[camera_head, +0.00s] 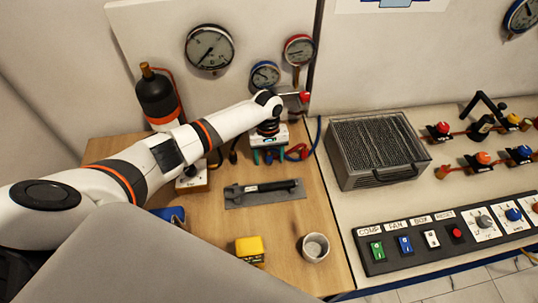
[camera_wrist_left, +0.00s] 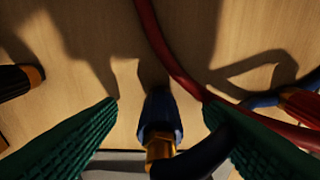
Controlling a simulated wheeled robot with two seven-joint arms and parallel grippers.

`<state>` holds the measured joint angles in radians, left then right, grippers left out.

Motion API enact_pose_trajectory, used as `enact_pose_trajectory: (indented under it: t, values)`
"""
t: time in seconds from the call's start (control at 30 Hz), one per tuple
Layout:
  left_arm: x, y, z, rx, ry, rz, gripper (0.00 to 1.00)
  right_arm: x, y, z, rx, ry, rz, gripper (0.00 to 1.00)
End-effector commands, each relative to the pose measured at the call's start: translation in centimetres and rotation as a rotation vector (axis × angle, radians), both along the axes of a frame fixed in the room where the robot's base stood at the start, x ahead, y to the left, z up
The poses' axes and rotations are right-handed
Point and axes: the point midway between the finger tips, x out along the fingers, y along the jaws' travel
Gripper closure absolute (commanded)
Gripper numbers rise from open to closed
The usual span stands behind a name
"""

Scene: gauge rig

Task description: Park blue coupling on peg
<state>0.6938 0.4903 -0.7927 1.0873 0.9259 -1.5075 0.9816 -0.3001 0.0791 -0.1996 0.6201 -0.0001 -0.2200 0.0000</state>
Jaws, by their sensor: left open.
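My left gripper (camera_head: 268,157) points down at the back of the wooden table, its green ribbed fingers apart. In the left wrist view, the blue coupling (camera_wrist_left: 160,116) with its brass end (camera_wrist_left: 160,146) lies in the gap between the open fingers (camera_wrist_left: 161,105). I see no finger closed on it. A dark blue hose (camera_wrist_left: 196,152) runs from its near end and passes by the right finger. In the head view the gripper hides the coupling. I cannot make out the peg in either view. My right gripper is not in view.
A red hose (camera_wrist_left: 175,55) runs close to the right finger, and a red coupling (camera_wrist_left: 302,104) lies further right. A dark bottle (camera_head: 157,97) stands back left.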

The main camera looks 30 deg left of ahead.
Motion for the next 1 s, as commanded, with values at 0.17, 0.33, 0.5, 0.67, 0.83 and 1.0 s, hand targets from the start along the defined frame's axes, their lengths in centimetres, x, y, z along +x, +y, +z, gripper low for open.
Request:
enact_pose_trajectory:
  t: [0.17, 0.33, 0.5, 0.67, 0.83, 1.0]
  values:
    - [0.0, 0.0, 0.0, 0.0, 0.0, 0.0, 0.39, 0.0, 0.0, 0.0, 0.0, 0.0, 0.0, 0.49]
    - [0.3, 0.2, 1.3, 0.0, -0.003, 0.0, 0.39, 0.0, 0.0, -0.2, 0.0, 0.0, 0.0, 0.49]
    - [0.7, 0.4, 4.5, -0.001, -0.006, 0.0, 0.39, 0.0, 0.0, -0.6, 0.0, 0.0, 0.0, 0.49]
    - [1.1, 0.7, 7.9, 0.0, -0.005, -0.001, 0.39, 0.0, 0.0, -1.0, 0.0, 0.0, 0.001, 0.49]
    - [1.4, 1.0, 10.5, 0.0, -0.001, 0.0, 0.39, 0.0, 0.0, -1.4, 0.0, 0.0, 0.001, 0.49]
    - [1.5, 1.1, 11.7, 0.001, -0.001, 0.0, 0.39, 0.0, 0.0, -1.5, 0.0, 0.0, 0.001, 0.49]
